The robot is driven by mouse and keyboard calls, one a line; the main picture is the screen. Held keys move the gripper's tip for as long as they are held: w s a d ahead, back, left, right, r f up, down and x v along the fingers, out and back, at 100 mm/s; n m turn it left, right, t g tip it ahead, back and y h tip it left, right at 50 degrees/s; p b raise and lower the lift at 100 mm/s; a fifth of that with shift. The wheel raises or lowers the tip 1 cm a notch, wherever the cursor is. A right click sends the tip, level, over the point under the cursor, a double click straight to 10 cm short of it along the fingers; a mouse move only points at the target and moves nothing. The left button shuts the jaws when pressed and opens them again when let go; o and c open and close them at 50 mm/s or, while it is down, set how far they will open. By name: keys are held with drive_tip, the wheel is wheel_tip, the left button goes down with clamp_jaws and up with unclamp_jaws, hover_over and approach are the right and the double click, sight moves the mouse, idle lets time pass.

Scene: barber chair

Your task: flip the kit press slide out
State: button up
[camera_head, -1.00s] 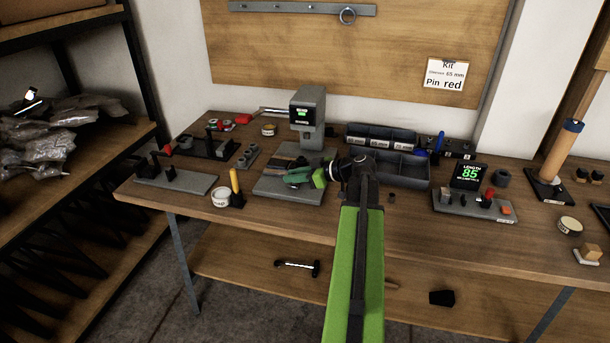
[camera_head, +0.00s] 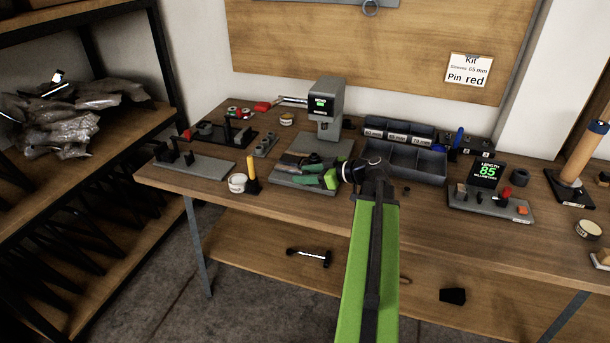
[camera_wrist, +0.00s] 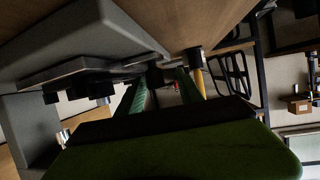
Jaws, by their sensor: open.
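The kit press (camera_head: 326,103) is a grey upright unit with a small lit green display, standing at the back of a grey base plate (camera_head: 300,184) on the bench. My gripper (camera_head: 290,169) is low over this plate, in front of the press head, with its green fingers pointing left. In the wrist view the two fingers (camera_wrist: 164,92) are apart, with a dark part showing beyond and between their tips. The grey press body (camera_wrist: 85,45) fills the upper left there. The slide is mostly hidden by my gripper, and I cannot tell its position or whether the fingers touch it.
A yellow-handled tool (camera_head: 252,172) and a round white tin (camera_head: 237,183) stand just left of the plate. Dark bins (camera_head: 403,160) are behind my wrist on the right. A length gauge (camera_head: 487,176) reading 85 stands farther right.

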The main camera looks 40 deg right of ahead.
drive_tip(key=shift+s+d+r, duration=0.1)
drive_tip(key=shift+s+r, duration=0.1)
drive_tip(key=shift+s, duration=0.1)
drive_tip(key=p+v, duration=0.6)
drive_tip(key=v, duration=1)
drive_tip(key=shift+s+p, duration=0.3)
drive_tip(key=shift+s, duration=0.05)
drive_tip(key=shift+d, duration=0.15)
